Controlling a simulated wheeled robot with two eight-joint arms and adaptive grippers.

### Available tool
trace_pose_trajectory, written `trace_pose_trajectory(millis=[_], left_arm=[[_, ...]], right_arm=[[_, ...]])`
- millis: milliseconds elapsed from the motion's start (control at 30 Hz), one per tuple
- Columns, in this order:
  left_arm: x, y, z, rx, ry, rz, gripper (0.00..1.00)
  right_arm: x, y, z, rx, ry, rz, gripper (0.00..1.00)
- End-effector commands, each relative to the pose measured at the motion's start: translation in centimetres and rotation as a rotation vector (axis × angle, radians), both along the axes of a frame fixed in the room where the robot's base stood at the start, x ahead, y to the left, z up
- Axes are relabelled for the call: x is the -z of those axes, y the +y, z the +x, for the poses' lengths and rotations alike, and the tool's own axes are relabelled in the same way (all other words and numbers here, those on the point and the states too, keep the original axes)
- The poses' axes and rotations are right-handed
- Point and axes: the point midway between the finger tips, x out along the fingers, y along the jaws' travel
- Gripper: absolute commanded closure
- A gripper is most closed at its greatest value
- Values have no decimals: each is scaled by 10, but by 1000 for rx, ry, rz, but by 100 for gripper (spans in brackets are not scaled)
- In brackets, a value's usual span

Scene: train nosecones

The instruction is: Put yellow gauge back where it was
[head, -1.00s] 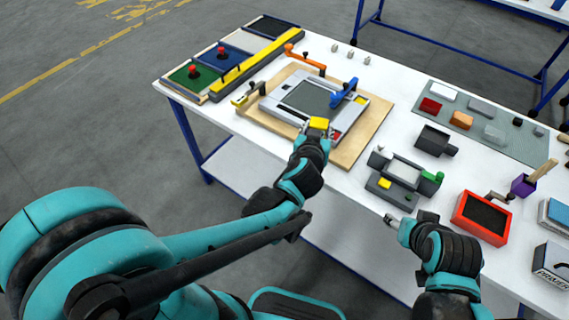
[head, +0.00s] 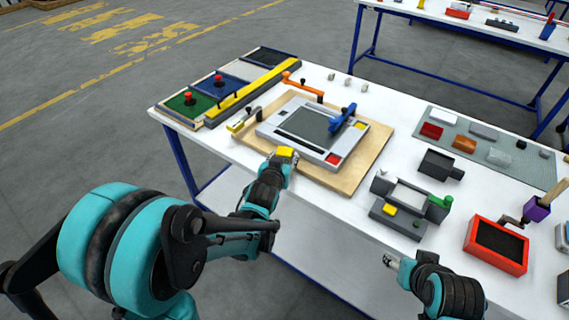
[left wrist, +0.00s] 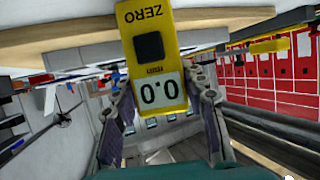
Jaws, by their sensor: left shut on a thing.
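The yellow gauge (head: 287,152) is held in my left gripper (head: 280,162), by the front edge of the wooden board. In the left wrist view the gauge (left wrist: 172,18) stands between the two fingers (left wrist: 160,100). Its black button, the word ZERO and a 0.0 display show upside down. Whether the gauge touches the board or table cannot be told. My right gripper (head: 391,261) is near the table's front edge, seemingly empty; its jaw opening is too small to read.
The wooden board (head: 345,181) carries a grey frame (head: 335,157) with a blue clamp (head: 344,117). A grey fixture (head: 404,216) and a red box (head: 494,244) stand to the right. A long yellow bar (head: 252,90) and coloured trays lie at the left.

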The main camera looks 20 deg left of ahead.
Motion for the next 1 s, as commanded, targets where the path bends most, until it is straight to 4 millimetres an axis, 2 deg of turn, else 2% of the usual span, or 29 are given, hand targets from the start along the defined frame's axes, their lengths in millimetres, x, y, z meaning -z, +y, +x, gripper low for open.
trace_pose_trajectory(millis=[33, 67, 433, 467, 500, 533, 900, 1000], left_arm=[[10, 0, 0, 0, -1, 0, 99], [11, 0, 0, 0, -1, 0, 99], [14, 0, 0, 0, -1, 0, 99], [13, 0, 0, 0, 0, 0, 50], [12, 0, 0, 0, 0, 0, 39], [12, 0, 0, 0, 0, 0, 37], [7, 0, 0, 0, 0, 0, 37], [1, -1, -13, 1, 0, 0, 37]], right_arm=[[8, 0, 0, 0, 0, 0, 47], [8, 0, 0, 0, 0, 0, 47], [10, 0, 0, 0, 0, 0, 47], [9, 0, 0, 0, 0, 0, 47], [9, 0, 0, 0, 0, 0, 47], [9, 0, 0, 0, 0, 0, 47], [4, 0, 0, 0, 0, 0, 47], [-1, 0, 0, 0, 0, 0, 47]])
